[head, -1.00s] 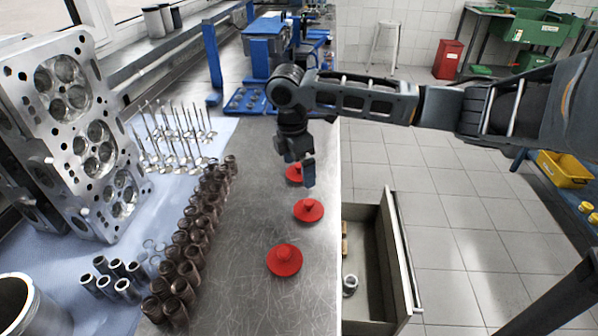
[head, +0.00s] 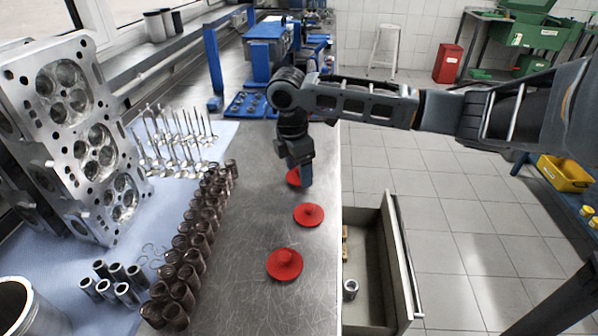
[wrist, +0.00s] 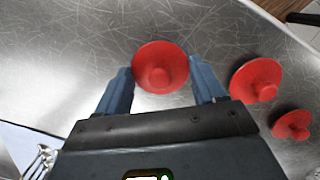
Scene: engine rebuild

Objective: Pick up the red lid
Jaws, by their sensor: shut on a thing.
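Several red lids with round knobs are in a row on the metal bench (head: 255,215). My gripper (head: 306,184) is at the farthest red lid (head: 293,177) in the head view and partly hides it. In the wrist view this lid (wrist: 160,62) lies between the two fingers of my gripper (wrist: 163,82), which is shut on it. It looks flat on the bench; whether it has any lift cannot be told. The middle lid (head: 308,215) and the nearest lid (head: 285,264) stand apart, free of the gripper.
A row of brown cylinders (head: 190,250) stands left of the lids, with upright valves (head: 175,150) and a cylinder head (head: 75,140) beyond. An open drawer (head: 372,260) juts out right of the bench edge. A blue fixture (head: 262,55) stands behind my gripper.

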